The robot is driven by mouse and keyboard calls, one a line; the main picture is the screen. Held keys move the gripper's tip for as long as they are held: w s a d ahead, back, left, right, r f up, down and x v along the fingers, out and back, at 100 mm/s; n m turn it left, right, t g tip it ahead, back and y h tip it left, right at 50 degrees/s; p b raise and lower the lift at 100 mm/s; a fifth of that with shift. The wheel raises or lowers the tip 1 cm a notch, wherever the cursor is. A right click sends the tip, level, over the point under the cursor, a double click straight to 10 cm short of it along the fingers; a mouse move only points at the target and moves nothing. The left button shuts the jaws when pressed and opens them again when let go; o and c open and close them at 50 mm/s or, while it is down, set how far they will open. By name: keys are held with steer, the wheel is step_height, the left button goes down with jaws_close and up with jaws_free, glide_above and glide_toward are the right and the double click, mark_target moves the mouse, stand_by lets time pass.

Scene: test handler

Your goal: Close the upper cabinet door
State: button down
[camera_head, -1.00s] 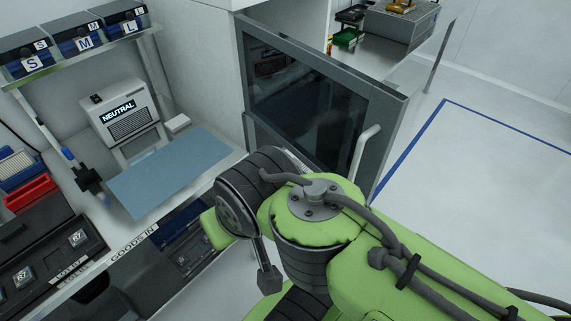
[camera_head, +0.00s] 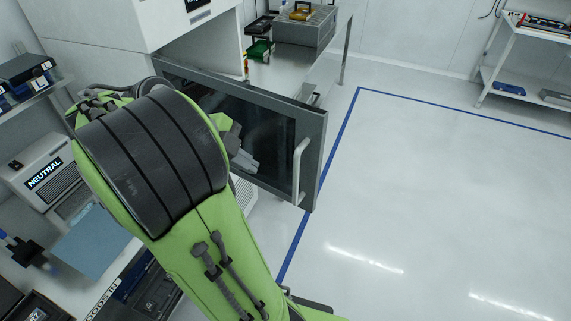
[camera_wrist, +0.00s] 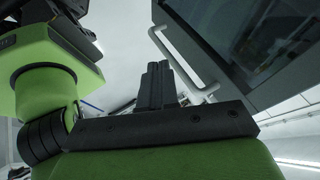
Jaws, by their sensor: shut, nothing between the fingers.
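The upper cabinet door (camera_head: 265,135) is a dark glass panel in a grey frame. It stands open, swung out from the white cabinet (camera_head: 98,22), with a pale bar handle (camera_head: 299,172) near its free edge. In the wrist view the door (camera_wrist: 262,40) fills the upper right, and its handle (camera_wrist: 185,65) runs diagonally just beyond the fingers. My gripper (camera_head: 247,160) is low in front of the glass, left of the handle, partly hidden by my arm. In the wrist view my gripper (camera_wrist: 158,75) is shut and empty. I cannot tell whether it touches the door.
The NEUTRAL box (camera_head: 42,172) and a blue mat (camera_head: 92,243) are at left. The floor at right is open, marked by a blue line (camera_head: 338,140); a shelf (camera_head: 515,75) stands far right.

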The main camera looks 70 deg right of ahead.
mark_target(287, 171)
steer(key=shift+s+d+f+b, duration=0.5)
steer(key=shift+s+d+f, duration=0.55)
steer(key=shift+d+f, duration=0.2)
steer(key=shift+s+d+f+b, duration=0.55)
steer(key=shift+s+d+f, duration=0.55)
steer(key=shift+f, duration=0.3)
steer(key=shift+s+d+f+b, duration=0.5)
steer(key=shift+s+d+f, duration=0.5)
steer(key=shift+d+f, duration=0.3)
